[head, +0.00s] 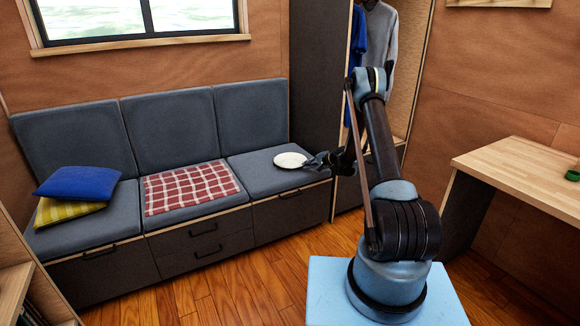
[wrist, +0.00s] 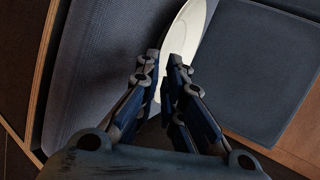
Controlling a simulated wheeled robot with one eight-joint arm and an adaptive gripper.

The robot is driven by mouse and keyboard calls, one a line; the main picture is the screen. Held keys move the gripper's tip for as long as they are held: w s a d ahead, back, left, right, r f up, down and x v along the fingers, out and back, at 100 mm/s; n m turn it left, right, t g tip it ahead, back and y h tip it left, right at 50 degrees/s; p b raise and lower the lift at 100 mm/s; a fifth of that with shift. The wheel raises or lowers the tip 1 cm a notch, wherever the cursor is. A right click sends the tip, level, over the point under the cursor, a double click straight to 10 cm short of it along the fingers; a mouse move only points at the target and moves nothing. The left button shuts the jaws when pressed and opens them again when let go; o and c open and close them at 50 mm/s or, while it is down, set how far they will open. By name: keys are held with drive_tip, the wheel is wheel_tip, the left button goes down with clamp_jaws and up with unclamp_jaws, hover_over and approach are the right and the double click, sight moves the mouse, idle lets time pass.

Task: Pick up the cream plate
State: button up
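My gripper (head: 313,161) is at the plate's right edge, reaching in low from the right. In the wrist view the plate (wrist: 187,32) shows as a narrow, slanted oval. The fingers of my gripper (wrist: 166,68) are close together with the plate's rim between them, and they look shut on it. The fingers hide part of the near rim.
The sofa (head: 262,177) has drawers below its seat. A red checked cloth (head: 190,186) lies on the middle seat, with blue (head: 78,183) and yellow (head: 62,210) cushions at the left. A wooden desk (head: 520,170) stands at the right. Wooden floor (head: 225,297) is clear in front.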

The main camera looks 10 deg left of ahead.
drive_tip(key=shift+d+x, duration=0.2)
drive_tip(key=shift+x, duration=2.6)
drive_tip(key=shift+w, duration=0.15)
clamp_jaws()
